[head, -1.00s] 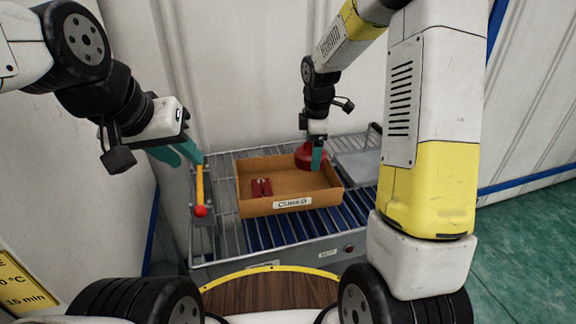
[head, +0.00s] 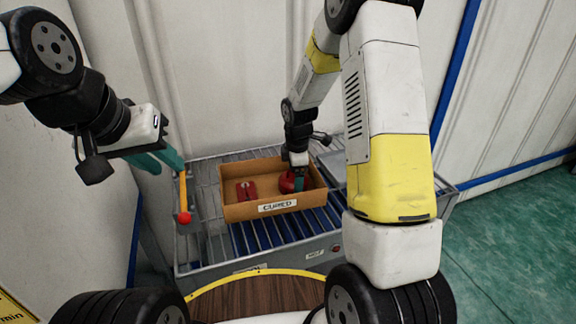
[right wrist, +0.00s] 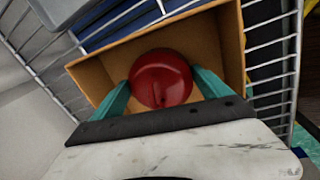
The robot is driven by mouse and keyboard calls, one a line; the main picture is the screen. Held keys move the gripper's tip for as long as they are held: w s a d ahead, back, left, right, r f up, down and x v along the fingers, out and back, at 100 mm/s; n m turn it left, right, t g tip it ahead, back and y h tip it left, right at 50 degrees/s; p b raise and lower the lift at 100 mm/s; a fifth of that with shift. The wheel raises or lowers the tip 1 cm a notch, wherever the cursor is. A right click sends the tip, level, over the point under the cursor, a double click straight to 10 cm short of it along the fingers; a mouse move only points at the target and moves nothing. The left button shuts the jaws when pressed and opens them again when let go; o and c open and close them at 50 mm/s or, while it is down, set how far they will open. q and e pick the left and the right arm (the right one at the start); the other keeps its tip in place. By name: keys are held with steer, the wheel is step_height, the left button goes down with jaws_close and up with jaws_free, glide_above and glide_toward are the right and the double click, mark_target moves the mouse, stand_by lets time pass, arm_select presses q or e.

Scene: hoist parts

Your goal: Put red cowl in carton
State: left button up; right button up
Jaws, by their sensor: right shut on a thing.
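The red cowl (head: 287,184) is a rounded, glossy red part at the right end of the carton; it also shows in the right wrist view (right wrist: 161,78). My right gripper (head: 298,182) is shut on it, one teal finger on each side. The carton (head: 240,209) is an open brown box with a "CURED" label on its front. The cowl is inside the carton's walls; I cannot tell whether it touches the floor. My left gripper (head: 168,160) is empty, left of the carton, with its teal fingers apart.
A red part (head: 247,190) lies in the left of the carton. The carton stands on a wire rack (head: 200,225) with blue slats. A lever with a red knob (head: 184,217) stands at the rack's left. A grey tray (head: 333,168) lies right of the carton.

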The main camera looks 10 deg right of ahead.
steer(key=o, duration=1.4)
steer(key=s+r+m+t, duration=0.15)
steer(key=s+r, duration=0.25)
steer(key=r, duration=0.6)
steer(key=s+r+m, duration=0.3)
steer(key=s+r, duration=0.1)
steer(key=r, duration=0.5)
steer(key=s+r+m+t+y, duration=0.1)
steer(key=s+r+m, duration=0.2)
steer(key=s+m, duration=0.3)
steer(key=s+r+m+t+y, duration=0.1)
steer(key=s+r+m, duration=0.3)
steer(key=s, duration=0.7)
steer(key=m+t, duration=0.1)
steer(key=m, duration=0.1)
steer(key=shift+s+d+m, duration=0.35)
steer(key=shift+s+d, duration=0.05)
steer(key=shift+r, duration=0.1)
